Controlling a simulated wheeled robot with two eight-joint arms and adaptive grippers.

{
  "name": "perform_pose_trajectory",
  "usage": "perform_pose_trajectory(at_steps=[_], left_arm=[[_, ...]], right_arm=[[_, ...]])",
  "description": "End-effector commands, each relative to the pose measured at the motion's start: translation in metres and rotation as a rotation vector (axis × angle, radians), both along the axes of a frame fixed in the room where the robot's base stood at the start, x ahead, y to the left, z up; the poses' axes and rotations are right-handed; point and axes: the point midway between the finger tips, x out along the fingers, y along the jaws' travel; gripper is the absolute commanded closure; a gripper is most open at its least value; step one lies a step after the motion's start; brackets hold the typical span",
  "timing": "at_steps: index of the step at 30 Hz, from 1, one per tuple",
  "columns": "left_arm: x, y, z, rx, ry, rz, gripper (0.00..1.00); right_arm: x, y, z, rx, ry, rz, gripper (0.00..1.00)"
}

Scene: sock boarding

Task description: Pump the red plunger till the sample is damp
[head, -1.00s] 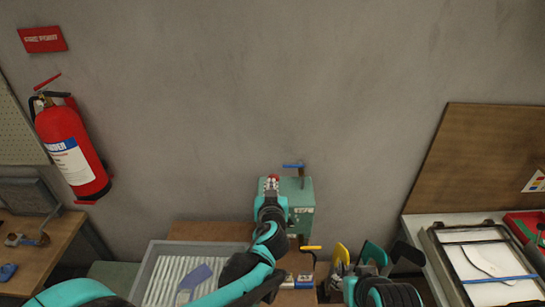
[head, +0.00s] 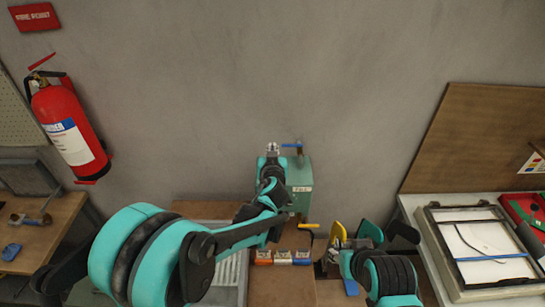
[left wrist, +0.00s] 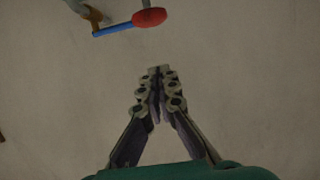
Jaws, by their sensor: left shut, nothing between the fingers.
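My left gripper (head: 272,149) is shut and empty, its fingertips in front of the top left of a teal box (head: 302,186) by the wall. In the left wrist view the closed fingers (left wrist: 156,75) point up at the blank wall. A red knob (left wrist: 149,17), which looks like the plunger's, shows there above the fingertips and apart from them, beside a blue lever (left wrist: 113,29). In the head view the blue lever (head: 291,146) sits above the box; the red plunger is hidden behind my gripper. I cannot make out the sample or whether it is damp.
Orange, white and blue small blocks (head: 283,258) stand in front of the box. Yellow, teal and dark paddles (head: 370,232) stand right of them. A framed tray (head: 480,245) lies on the right table. A fire extinguisher (head: 70,130) hangs on the left wall.

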Motion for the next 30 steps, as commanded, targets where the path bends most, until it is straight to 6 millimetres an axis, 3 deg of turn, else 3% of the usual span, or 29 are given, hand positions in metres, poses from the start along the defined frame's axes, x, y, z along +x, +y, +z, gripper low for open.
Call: perform_pose_trajectory(at_steps=[3, 10, 24, 30], left_arm=[[0.019, 0.000, -0.010, 0.000, 0.000, 0.000, 1.00], [0.017, 0.000, -0.039, 0.001, 0.000, -0.001, 1.00], [0.016, 0.000, -0.045, 0.001, 0.000, 0.000, 1.00], [0.016, 0.000, -0.063, 0.001, 0.000, 0.000, 1.00]], right_arm=[[0.000, 0.000, 0.000, 0.000, 0.000, 0.000, 0.60], [0.000, 0.000, -0.003, 0.000, 0.000, 0.000, 0.60], [0.000, 0.000, -0.003, 0.000, 0.000, 0.000, 0.60], [0.000, 0.000, -0.021, 0.000, 0.000, 0.000, 0.60]])
